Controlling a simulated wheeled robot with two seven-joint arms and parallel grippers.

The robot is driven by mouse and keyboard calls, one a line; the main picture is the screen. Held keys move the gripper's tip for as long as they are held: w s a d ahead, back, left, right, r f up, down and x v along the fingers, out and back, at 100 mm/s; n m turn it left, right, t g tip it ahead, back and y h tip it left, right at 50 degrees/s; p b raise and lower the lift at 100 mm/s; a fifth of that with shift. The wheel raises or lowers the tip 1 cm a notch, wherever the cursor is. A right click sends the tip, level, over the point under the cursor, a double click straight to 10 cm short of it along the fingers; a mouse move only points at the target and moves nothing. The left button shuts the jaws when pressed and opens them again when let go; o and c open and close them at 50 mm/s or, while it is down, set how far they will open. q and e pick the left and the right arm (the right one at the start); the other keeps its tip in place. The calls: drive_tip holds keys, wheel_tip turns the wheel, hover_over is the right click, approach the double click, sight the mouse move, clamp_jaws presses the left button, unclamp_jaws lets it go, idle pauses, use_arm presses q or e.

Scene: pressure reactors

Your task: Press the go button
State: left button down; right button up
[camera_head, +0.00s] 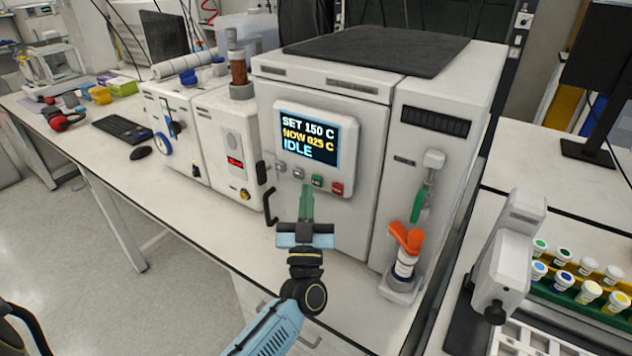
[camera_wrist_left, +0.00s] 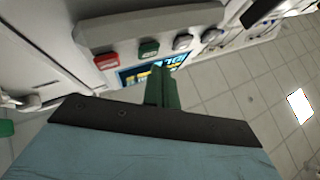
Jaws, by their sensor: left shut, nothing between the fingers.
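The reactor's panel (camera_head: 316,142) has a lit screen (camera_head: 309,139) reading SET 150 C, NOW 025 C, IDLE. Below the screen is a row of buttons: two grey ones, the green go button (camera_head: 317,181) and a red button (camera_head: 337,188). The green button (camera_wrist_left: 148,50) and the red button (camera_wrist_left: 107,61) also show in the left wrist view. My left gripper (camera_head: 306,188) is shut and empty, its green fingers pointing at the panel just below and left of the green button. Its fingertips (camera_wrist_left: 158,70) look close to that button, but I see no clear contact. My right gripper is not in view.
A black door handle (camera_head: 268,192) sticks out left of my left gripper. An orange-handled bottle (camera_head: 405,255) stands at the reactor's right front. A white instrument (camera_head: 215,140) stands to the left. A rack of vials (camera_head: 575,285) is at far right.

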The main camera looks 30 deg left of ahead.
use_arm(q)
drive_tip(key=shift+w, duration=0.1)
idle(0.6)
drive_tip(key=shift+w, duration=0.35)
drive_tip(key=shift+w+d+b, duration=0.1)
drive_tip(key=shift+w+b, duration=0.2)
drive_tip(key=shift+w, duration=0.05)
idle(0.5)
idle(0.4)
drive_tip(key=shift+s+p, duration=0.55)
drive_tip(key=shift+s, duration=0.25)
